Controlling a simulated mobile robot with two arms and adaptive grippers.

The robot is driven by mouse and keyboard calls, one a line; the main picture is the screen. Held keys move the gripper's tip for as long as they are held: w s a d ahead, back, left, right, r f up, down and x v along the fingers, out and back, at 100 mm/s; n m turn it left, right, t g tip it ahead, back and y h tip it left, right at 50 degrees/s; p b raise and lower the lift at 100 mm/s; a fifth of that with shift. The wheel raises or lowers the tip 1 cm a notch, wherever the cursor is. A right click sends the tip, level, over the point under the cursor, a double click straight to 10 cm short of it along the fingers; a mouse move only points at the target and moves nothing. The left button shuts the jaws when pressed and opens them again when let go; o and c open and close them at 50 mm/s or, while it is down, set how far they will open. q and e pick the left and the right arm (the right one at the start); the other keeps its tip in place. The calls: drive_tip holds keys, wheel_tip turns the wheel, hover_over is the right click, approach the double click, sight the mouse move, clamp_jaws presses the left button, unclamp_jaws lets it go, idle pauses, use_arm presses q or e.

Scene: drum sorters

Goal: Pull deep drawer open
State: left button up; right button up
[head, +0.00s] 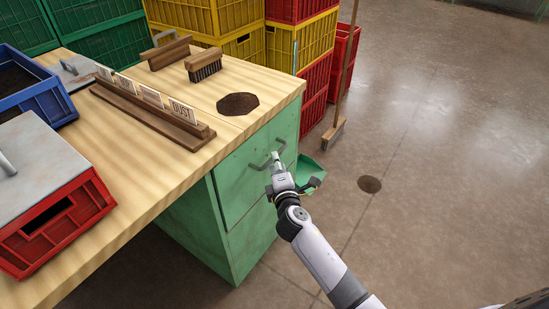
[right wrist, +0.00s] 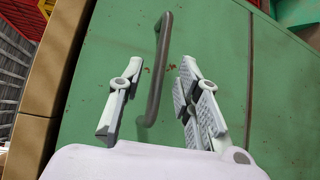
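A green cabinet (head: 243,225) stands under the wooden worktop, with a seam splitting its front into an upper and a lower drawer face. A grey bar handle (head: 257,167) is on the upper face; it also shows in the right wrist view (right wrist: 155,75). My right gripper (head: 276,158) is at this handle. In the right wrist view my right gripper (right wrist: 160,68) is open, with one finger on each side of the bar and visible gaps. The drawer face looks flush with the cabinet. I cannot tell which face is the deep drawer. My left gripper is out of view.
The worktop (head: 120,150) holds a red bin (head: 60,222), a blue bin (head: 45,105), a label rack (head: 160,118) and brushes. A green scoop-like piece (head: 308,170) is beside the cabinet. A broom (head: 334,132) stands behind.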

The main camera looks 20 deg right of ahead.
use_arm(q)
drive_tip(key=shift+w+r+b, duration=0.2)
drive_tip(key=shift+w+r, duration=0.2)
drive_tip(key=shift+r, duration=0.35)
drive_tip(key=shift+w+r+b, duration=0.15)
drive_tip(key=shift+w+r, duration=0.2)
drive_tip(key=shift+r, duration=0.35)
use_arm(e)
drive_tip(key=shift+w+d+f, duration=0.15)
drive_tip(key=shift+w+f, duration=0.05)
drive_tip(key=shift+w, duration=0.9)
drive_tip(key=shift+w+d+f, duration=0.15)
drive_tip(key=shift+w, duration=0.95)
clamp_jaws()
